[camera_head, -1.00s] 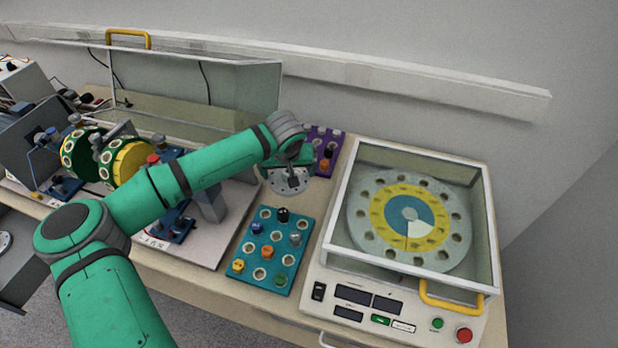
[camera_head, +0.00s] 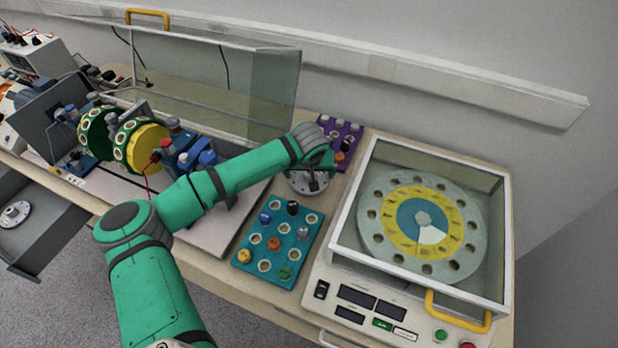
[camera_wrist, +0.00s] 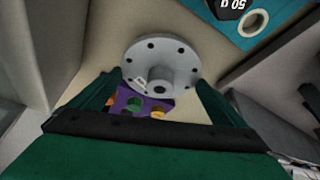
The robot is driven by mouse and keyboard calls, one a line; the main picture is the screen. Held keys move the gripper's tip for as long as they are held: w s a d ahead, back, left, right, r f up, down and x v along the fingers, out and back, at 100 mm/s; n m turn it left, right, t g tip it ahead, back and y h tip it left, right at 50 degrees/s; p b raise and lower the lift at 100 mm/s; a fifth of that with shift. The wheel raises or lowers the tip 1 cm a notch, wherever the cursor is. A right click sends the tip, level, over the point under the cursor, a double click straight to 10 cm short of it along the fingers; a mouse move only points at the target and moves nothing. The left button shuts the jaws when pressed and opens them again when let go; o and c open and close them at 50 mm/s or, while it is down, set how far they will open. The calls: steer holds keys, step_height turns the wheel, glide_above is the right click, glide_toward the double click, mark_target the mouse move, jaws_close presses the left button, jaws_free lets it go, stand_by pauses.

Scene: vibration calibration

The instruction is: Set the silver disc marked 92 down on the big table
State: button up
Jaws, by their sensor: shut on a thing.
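A silver disc (camera_head: 308,183) with a ring of small holes and a raised hub is held under my gripper (camera_head: 314,178) at the end of the green arm. In the wrist view the same disc (camera_wrist: 152,48) shows face-on, with its hub between the fingertips of my gripper (camera_wrist: 162,84). My gripper is shut on the disc. I cannot read its marking. It is over the bare strip of the big table (camera_head: 222,262) between the teal and purple trays. I cannot tell whether it touches the table.
A teal tray (camera_head: 269,229) of coloured weights is close in front. A purple tray (camera_head: 352,132) stands behind. A clear-lidded balancing machine (camera_head: 349,228) is on the right and a rotor rig (camera_head: 145,145) on the left. Another silver disc (camera_head: 14,214) lies in an open drawer (camera_head: 40,235).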

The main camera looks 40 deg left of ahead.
steer(key=shift+f, duration=1.25)
steer(key=shift+f, duration=0.1)
steer(key=o, duration=1.3)
steer(key=shift+f, duration=0.1)
steer(key=shift+s+a, duration=0.1)
steer(key=shift+s, duration=0.05)
steer(key=shift+r, duration=0.65)
steer(key=v, duration=1.1)
steer(key=shift+s, duration=0.1)
